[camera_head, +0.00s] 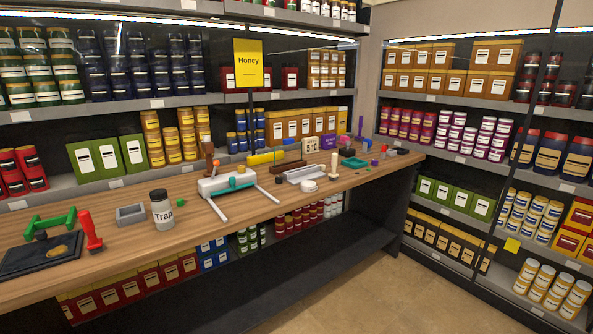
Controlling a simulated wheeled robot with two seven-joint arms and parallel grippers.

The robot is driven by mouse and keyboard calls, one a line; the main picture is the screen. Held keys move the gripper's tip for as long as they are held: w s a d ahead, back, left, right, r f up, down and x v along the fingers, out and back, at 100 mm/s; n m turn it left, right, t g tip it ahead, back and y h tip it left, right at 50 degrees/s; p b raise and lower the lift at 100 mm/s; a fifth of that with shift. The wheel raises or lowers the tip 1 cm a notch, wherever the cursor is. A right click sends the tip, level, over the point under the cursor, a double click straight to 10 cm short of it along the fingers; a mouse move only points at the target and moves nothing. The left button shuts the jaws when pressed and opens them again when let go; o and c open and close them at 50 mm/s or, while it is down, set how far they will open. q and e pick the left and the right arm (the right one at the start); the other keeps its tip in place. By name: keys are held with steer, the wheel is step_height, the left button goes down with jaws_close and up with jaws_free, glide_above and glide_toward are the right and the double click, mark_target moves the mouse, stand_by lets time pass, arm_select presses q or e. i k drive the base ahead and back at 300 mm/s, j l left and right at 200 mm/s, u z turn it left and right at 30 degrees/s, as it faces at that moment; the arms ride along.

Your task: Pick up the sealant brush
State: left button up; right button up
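Neither of my grippers shows in the head view. I cannot tell for sure which item is the sealant brush; many small things lie on the long wooden workbench (110,262). A slim pale upright piece (334,164) stands on the right half of the bench. A brown upright handle-like piece (208,156) stands behind a white device with two thin legs (227,184). A red tool (90,231) stands at the left end beside a green tool (50,224). All are small in view and nothing holds them.
A jar labelled Trap (162,209) and a grey open box (130,214) stand on the left half. A dark tray (40,254) lies at the left end. A yellow Honey sign (249,64) rises behind the bench. Stocked shelves line both walls; floor (340,290) in front is clear.

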mark_target(332, 175)
steer(key=i+l+u, duration=0.15)
steer(key=l, duration=0.2)
steer(key=i+l+u, duration=0.2)
steer(key=l, duration=0.2)
steer(key=i+l+u, duration=0.15)
steer(key=l, duration=0.25)
steer(key=i+l+u, duration=0.2)
steer(key=l, duration=0.2)
steer(key=l+u, duration=0.15)
steer(key=l, duration=0.3)
